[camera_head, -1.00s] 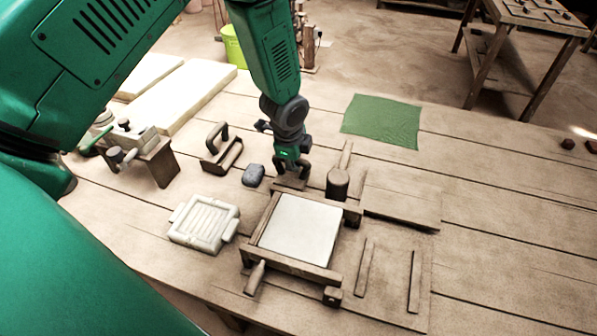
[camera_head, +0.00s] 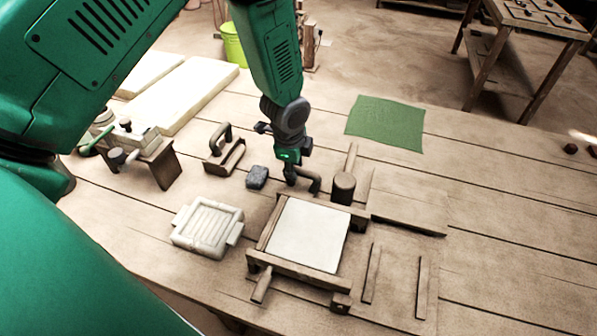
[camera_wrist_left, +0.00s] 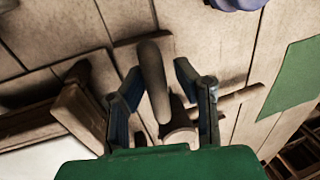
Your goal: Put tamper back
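My left gripper (camera_head: 290,180) is low over the table, just behind the press frame. In the left wrist view its two fingers (camera_wrist_left: 159,70) stand apart on either side of a dark brown rounded handle (camera_wrist_left: 152,75), with a gap on the right. This handle, probably the tamper's, shows right of the gripper in the head view (camera_head: 312,182); its lower end is unclear. A brown cylinder (camera_head: 343,188) with a wooden stick behind it stands to the right. A block with a curved handle (camera_head: 222,152) lies to the left. My right gripper is not in view.
The wooden frame (camera_head: 300,270) holds a white slab (camera_head: 308,235). A pale ribbed mold (camera_head: 207,228) and a grey sponge-like block (camera_head: 257,177) are to the left. A green cloth (camera_head: 385,124) lies behind. The table's right side is largely clear.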

